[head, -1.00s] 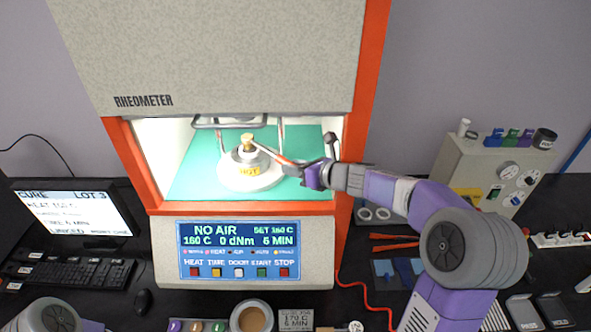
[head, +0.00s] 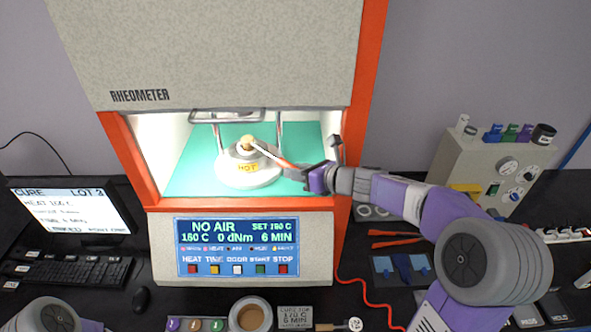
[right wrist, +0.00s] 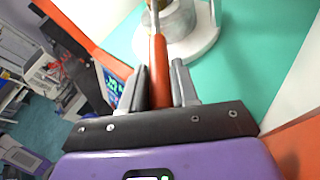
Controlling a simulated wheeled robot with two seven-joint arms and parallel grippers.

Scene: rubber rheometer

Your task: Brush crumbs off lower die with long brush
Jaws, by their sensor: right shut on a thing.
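The lower die (head: 244,154) sits on a round white base (head: 250,181) with a HOT label, inside the open rheometer chamber. My right gripper (head: 302,175) is at the chamber's right side, shut on the long brush (head: 283,162) by its orange handle. The brush slants up and left, its far end over the top of the die by a small tan piece; whether it touches is too small to tell. In the right wrist view the handle (right wrist: 160,75) lies between both fingers, and the shaft runs to the die, whose top is cut off. My left gripper is out of view.
The rheometer's orange frame (head: 345,155) edges the opening close to my right gripper. A metal handle bar (head: 228,116) and posts stand around the die. A control panel (head: 238,246) is below. Gauge box (head: 487,170), red tools and a cup (head: 250,315) are on the dark bench.

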